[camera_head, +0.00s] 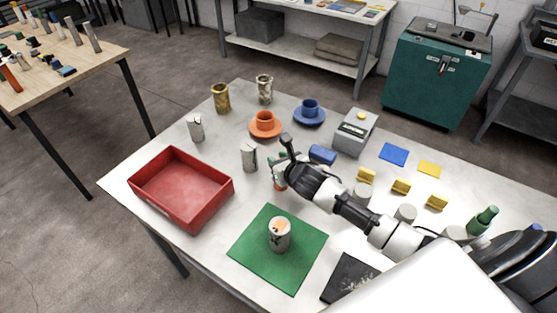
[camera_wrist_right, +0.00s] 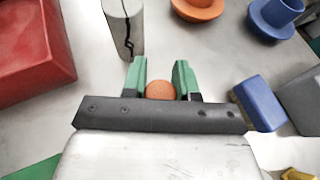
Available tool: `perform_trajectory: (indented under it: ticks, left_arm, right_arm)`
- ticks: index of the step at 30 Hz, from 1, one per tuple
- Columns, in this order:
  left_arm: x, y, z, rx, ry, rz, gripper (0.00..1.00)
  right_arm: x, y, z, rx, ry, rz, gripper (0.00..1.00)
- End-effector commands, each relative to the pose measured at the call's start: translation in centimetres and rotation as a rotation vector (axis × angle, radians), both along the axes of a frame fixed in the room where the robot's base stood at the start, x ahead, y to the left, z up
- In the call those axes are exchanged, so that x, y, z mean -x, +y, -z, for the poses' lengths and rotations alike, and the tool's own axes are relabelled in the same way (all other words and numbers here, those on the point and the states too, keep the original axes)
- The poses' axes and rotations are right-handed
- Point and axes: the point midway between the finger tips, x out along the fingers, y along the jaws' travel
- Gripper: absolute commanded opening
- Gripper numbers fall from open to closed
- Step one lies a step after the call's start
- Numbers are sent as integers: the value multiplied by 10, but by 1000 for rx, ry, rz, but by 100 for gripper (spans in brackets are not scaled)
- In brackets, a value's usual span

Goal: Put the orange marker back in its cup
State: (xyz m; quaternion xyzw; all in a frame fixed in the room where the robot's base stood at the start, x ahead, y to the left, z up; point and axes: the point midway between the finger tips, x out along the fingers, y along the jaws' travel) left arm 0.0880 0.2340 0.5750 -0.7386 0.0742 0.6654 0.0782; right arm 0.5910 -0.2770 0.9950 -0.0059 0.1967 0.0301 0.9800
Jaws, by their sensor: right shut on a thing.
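My right gripper (camera_head: 279,176) is over the middle of the table, behind the green mat. In the right wrist view its two green fingers (camera_wrist_right: 160,72) are closed on the orange marker (camera_wrist_right: 161,90), seen end-on as a round orange shape. In the head view only a small orange bit of the marker (camera_head: 281,186) shows below the fingers. A pale cup (camera_head: 279,238) with an orange patch stands upright on the green mat (camera_head: 250,257), in front of the gripper and apart from it. My left gripper is not in view.
A red tray (camera_head: 215,212) lies at left. A grey cylinder (camera_head: 249,157) stands close left of the gripper; it also shows in the wrist view (camera_wrist_right: 122,25). A blue block (camera_head: 322,154) lies right of it. Orange (camera_head: 264,125) and blue (camera_head: 309,112) cups on saucers stand behind.

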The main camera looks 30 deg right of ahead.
Motion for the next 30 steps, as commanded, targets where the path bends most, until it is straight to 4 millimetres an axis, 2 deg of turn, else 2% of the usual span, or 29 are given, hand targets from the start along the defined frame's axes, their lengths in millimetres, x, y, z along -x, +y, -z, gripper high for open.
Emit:
perform_trajectory:
  ticks: [5,6,10,20,26,30]
  left_arm:
    - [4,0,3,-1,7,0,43]
    - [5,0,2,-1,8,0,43]
    - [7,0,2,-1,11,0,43]
    - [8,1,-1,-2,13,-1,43]
    - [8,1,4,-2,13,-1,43]
    - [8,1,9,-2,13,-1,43]
  right_arm:
    - [0,0,4,2,0,-1,5]
    - [0,0,3,2,0,-1,35]
    - [0,0,2,1,0,0,54]
    - [0,0,-2,-2,-1,1,54]
    - [24,-2,-9,3,0,-2,54]
    - [51,-4,-19,5,1,-3,54]
